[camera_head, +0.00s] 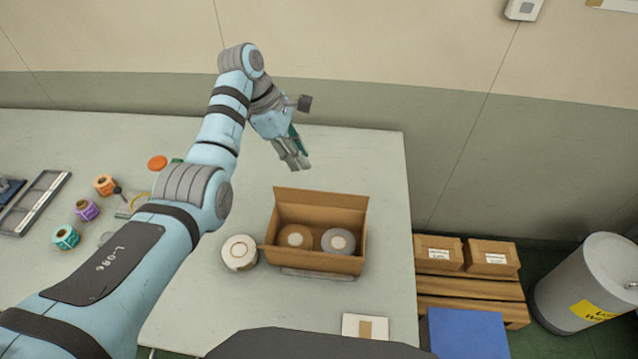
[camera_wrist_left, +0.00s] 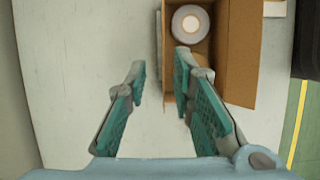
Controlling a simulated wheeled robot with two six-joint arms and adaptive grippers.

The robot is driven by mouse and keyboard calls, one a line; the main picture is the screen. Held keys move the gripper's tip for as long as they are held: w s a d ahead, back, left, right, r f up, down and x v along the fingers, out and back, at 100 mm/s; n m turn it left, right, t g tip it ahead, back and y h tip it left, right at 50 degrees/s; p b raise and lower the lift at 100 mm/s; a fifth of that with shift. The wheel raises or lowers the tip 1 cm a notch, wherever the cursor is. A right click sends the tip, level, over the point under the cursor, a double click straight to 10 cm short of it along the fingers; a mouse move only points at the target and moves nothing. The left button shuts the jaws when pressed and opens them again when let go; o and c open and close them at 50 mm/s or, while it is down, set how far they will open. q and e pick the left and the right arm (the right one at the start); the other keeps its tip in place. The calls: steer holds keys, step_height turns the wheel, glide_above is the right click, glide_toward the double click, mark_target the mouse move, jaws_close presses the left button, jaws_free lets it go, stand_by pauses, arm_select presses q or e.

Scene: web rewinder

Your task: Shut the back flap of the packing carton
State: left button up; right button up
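My left gripper (camera_head: 295,162) is above the table behind the carton, apart from the flap. The left wrist view shows its teal-padded fingers (camera_wrist_left: 160,66) spread and empty, with the carton (camera_wrist_left: 238,60) at upper right, partly hidden by one finger. My right gripper is not in view.
A white roll (camera_head: 239,252) lies just left of the carton. Small coloured spools (camera_head: 87,210) and a metal frame (camera_head: 38,203) are at the left of the table (camera_head: 375,160). The wall (camera_head: 340,100) rises behind. Boxes on a pallet (camera_head: 470,286) and a grey drum (camera_head: 590,280) stand right.

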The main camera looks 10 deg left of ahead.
mark_target(318, 193)
arm_select(q)
steer(key=b+x, duration=0.1)
steer(key=x, duration=0.3)
steer(key=b+x, duration=0.1)
steer(key=x, duration=0.3)
steer(key=b+x, duration=0.1)
steer(key=x, duration=0.3)
steer(key=shift+s+a+f, duration=0.15)
steer(key=shift+a+f, duration=0.15)
steer(key=shift+f, duration=0.2)
steer(key=shift+s+r, duration=0.1)
steer(key=shift+s, duration=0.15)
steer(key=shift+c, duration=0.3)
steer(key=shift+w, duration=0.1)
jaws_close()
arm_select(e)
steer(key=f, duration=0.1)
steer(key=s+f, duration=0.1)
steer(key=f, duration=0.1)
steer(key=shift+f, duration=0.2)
